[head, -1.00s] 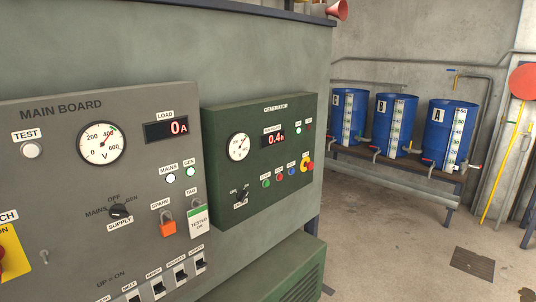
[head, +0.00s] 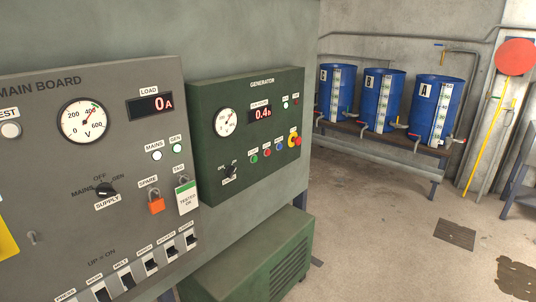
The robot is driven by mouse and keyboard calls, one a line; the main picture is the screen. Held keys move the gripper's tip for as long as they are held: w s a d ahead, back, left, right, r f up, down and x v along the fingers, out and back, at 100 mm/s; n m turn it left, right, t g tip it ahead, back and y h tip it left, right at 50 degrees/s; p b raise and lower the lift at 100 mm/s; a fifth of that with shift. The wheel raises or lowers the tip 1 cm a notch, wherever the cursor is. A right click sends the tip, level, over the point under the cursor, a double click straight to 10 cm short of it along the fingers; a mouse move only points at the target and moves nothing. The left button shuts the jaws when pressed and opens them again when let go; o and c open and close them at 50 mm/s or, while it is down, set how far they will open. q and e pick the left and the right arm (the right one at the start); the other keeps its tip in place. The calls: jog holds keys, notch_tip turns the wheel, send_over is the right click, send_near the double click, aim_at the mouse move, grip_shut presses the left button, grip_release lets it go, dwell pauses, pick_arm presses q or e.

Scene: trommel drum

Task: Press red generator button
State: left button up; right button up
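The green generator panel (head: 215,175) is on the wall at the picture's centre. Along its lower part sit a small green button (head: 254,159), a small red button (head: 267,153) and a small blue button (head: 279,147). Their labels are too small to read. A larger red knob on a yellow base (head: 295,139) is at the right. The panel also has a round gauge (head: 226,122), a display reading about 0.4 (head: 261,113) and a dark selector knob (head: 229,171). Neither of my grippers is in view.
A green vented cabinet (head: 240,265) stands below the generator panel. Blue barrels (head: 383,103) stand on a rack (head: 400,155) at the back. The floor (head: 365,230) at the right is mostly clear.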

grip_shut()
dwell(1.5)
